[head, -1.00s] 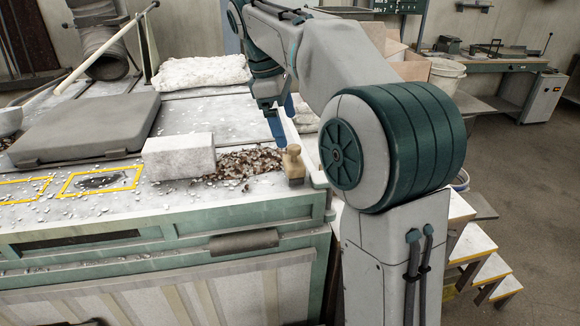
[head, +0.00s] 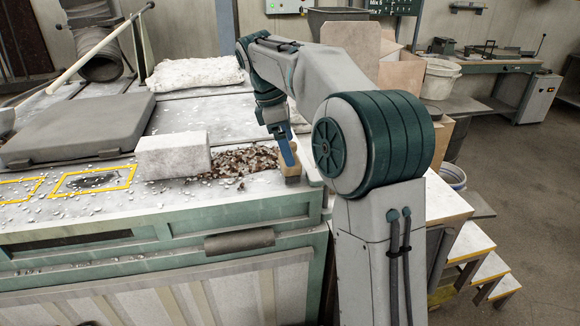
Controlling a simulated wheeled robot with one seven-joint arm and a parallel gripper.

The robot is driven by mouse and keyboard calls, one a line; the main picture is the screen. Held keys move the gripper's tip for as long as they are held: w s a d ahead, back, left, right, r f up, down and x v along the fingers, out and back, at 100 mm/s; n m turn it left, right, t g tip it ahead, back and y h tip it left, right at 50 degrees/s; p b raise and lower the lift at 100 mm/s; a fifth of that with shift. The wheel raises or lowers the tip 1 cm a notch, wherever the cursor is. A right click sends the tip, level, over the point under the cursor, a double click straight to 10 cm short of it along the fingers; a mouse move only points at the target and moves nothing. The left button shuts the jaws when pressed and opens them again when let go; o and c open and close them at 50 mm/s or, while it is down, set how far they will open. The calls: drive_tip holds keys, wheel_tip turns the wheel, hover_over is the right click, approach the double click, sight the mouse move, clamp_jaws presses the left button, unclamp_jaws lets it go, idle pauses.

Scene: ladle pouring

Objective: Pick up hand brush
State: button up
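The hand brush (head: 291,169) stands near the right end of the grey-white worktop (head: 230,207), with its tan wooden body partly showing. My gripper (head: 287,157) is pointed down at the brush, and a blue finger overlaps its upper part. Only one finger shows clearly. I cannot tell whether the fingers touch the brush or are closed around it. The brush appears to rest on the worktop.
A pale block (head: 173,156) and a heap of brown and white chips (head: 244,161) lie left of the brush. A large grey slab (head: 80,127) and a white sack (head: 196,73) are further left and back. White steps (head: 470,243) stand at right.

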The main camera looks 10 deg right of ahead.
drive_tip(key=shift+w+x, duration=0.2)
drive_tip(key=shift+x, duration=1.1)
drive_tip(key=shift+w+x, duration=0.25)
drive_tip(key=shift+x, duration=1.05)
drive_tip(key=c, duration=1.1)
